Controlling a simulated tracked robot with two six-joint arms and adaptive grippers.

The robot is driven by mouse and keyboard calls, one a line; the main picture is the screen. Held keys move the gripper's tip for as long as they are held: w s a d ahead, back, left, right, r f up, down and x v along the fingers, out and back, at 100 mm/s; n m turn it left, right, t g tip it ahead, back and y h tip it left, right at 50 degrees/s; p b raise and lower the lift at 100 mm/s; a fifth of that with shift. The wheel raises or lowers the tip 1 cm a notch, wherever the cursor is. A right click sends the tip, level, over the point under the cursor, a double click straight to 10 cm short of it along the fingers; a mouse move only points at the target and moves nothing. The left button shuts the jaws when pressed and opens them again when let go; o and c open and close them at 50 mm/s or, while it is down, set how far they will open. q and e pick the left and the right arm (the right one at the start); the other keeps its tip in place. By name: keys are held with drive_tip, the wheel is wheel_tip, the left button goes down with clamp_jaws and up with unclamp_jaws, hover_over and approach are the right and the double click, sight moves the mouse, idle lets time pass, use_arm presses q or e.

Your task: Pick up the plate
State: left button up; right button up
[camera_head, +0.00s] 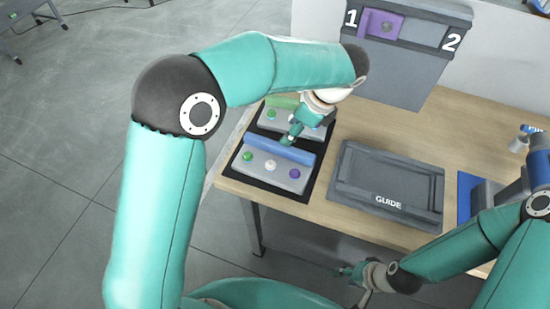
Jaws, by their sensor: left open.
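A grey plate (265,171) with a blue bar along its back edge and green, white and purple round spots lies on a black mat (308,190) at the table's left end. A second grey plate (272,116) with a green bar lies behind it, partly hidden by my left arm. My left gripper (288,139) is over the mat at the blue bar, open, with nothing seen in it. I cannot tell whether it touches the bar. My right gripper (347,274) hangs in front of the table's front edge, away from the plates; its jaws are too small to read.
A dark case marked GUIDE (390,180) lies mid-table. A grey panel (405,75) marked 1 and 2 stands behind, with a purple plate (383,25) in slot 1. A blue item (466,190) and a small bottle (519,144) are at the right. Wooden table (480,120) is bare behind the case.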

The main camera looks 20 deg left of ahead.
sight(279, 145)
use_arm(q)
drive_tip(key=x, duration=0.4)
drive_tip(key=shift+p+x, duration=0.8)
drive_tip(key=shift+x, duration=1.8)
drive_tip(key=shift+w+d, duration=0.1)
clamp_jaws()
drive_tip(key=shift+r, duration=0.1)
